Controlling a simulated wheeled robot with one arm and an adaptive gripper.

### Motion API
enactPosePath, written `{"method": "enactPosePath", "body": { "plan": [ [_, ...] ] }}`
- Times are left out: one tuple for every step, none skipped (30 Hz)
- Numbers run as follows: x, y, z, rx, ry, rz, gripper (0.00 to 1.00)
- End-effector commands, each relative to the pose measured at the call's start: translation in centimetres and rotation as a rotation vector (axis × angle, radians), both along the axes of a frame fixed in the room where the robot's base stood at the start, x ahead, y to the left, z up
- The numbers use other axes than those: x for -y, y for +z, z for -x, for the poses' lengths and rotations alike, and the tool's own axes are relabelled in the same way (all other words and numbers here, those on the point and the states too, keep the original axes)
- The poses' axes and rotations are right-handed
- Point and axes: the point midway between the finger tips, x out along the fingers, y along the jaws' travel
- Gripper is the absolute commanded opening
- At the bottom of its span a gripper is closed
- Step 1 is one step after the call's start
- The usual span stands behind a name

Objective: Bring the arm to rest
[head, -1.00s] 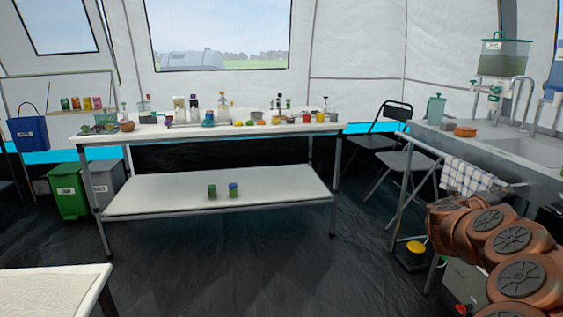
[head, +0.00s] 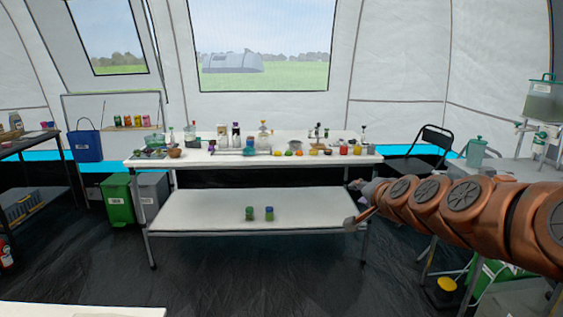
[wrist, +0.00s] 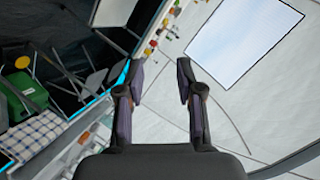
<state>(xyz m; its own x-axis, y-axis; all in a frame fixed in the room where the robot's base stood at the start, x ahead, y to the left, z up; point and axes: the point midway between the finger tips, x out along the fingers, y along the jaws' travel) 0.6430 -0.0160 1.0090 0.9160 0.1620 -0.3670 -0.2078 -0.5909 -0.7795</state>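My copper-coloured arm reaches in from the right edge of the head view, roughly level, pointing left. My gripper (head: 357,204) is at its far end, small in the head view, in front of the right end of the long white table (head: 200,205). In the wrist view its two dark fingers (wrist: 160,80) stand apart. The gripper appears clear of the table, though the exact gap cannot be told.
A green bin (head: 118,199) is at the left, a black folding chair (head: 433,140) at the right. The dark floor (head: 250,275) in front is open.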

Motion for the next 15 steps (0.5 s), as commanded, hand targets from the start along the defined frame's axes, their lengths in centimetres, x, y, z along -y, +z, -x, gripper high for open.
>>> {"method": "enactPosePath", "body": {
  "plan": [
    [-2.1,1.4,2.0,-0.046,0.072,0.046,0.36],
    [-3.2,1.3,3.3,-0.079,0.115,0.076,0.36],
    [-4.5,0.8,5.1,-0.129,0.173,0.115,0.36],
    [-5.4,0.5,6.5,-0.167,0.215,0.143,0.36],
    [-6.2,0.3,8.0,-0.2,0.254,0.174,0.36],
    [-7.0,0.0,10.0,-0.25,0.305,0.214,0.36],
    [-7.5,-0.3,11.5,-0.287,0.339,0.243,0.36],
    [-7.9,-0.7,13.2,-0.329,0.377,0.272,0.36],
    [-8.2,-1.1,15.4,-0.384,0.421,0.31,0.36],
    [-8.3,-1.4,17.1,-0.426,0.452,0.338,0.36],
    [-8.4,-1.6,18.9,-0.467,0.484,0.366,0.36],
    [-8.3,-1.8,21.1,-0.523,0.522,0.401,0.36],
    [-8.1,-2.1,22.9,-0.571,0.549,0.427,0.36],
    [-7.8,-2.2,24.7,-0.615,0.574,0.451,0.36],
    [-7.4,-2.4,27.2,-0.677,0.609,0.481,0.36]
  ]
}}
